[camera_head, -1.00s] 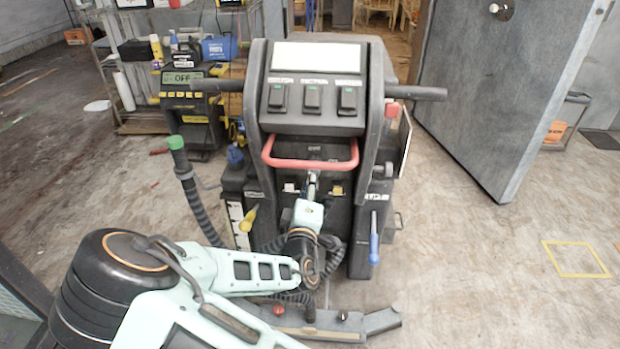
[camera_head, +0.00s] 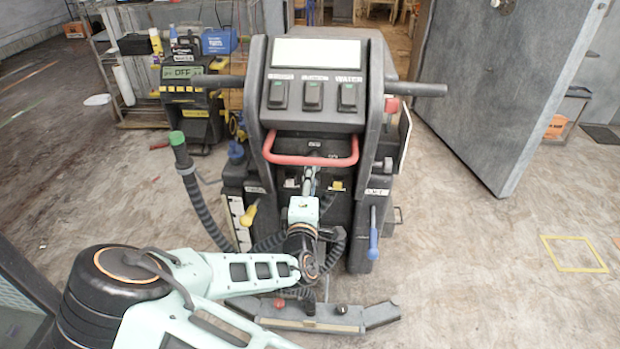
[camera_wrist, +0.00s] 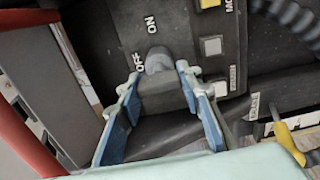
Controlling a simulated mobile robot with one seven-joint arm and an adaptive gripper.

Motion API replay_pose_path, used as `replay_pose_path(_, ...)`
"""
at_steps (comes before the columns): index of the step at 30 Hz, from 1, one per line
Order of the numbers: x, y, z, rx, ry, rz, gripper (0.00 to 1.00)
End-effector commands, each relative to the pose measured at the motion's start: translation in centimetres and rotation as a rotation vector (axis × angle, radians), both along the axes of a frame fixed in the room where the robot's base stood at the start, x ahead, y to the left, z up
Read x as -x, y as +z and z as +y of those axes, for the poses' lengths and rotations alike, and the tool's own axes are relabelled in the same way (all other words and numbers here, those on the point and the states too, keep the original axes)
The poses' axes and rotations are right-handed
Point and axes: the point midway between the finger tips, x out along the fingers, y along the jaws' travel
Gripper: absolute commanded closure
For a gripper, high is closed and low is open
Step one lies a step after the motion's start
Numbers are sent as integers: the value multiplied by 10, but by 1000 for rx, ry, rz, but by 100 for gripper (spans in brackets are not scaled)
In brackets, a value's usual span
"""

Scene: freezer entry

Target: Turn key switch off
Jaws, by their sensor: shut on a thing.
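The key switch (camera_wrist: 158,62) is a grey knob on the dark panel of the floor machine (camera_head: 318,105), seen in the wrist view beside the white words OFF and ON. My gripper (camera_wrist: 158,82) has its blue-padded fingers on either side of the dark key part, just in front of the knob, and is shut on it. The knob's exact angle is hard to read. In the head view my gripper (camera_head: 311,177) reaches in under the red handle bar (camera_head: 310,160), and the key itself is too small to make out there.
The red bar is close above my gripper. A yellow lever (camera_head: 249,215), a blue-handled lever (camera_head: 373,245) and a black hose (camera_head: 196,195) flank my arm. A shelf and a yellow-black machine (camera_head: 190,105) stand behind at left.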

Motion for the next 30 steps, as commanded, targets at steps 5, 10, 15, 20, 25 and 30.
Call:
replay_pose_path(5,0,-1,0,2,0,1,56)
replay_pose_path(10,0,0,0,1,0,1,49)
replay_pose_path(15,1,0,0,0,0,1,49)
replay_pose_path(20,14,-1,2,-1,2,1,49)
replay_pose_path(25,47,0,3,1,4,3,49)
replay_pose_path(30,84,-1,4,1,3,3,49)
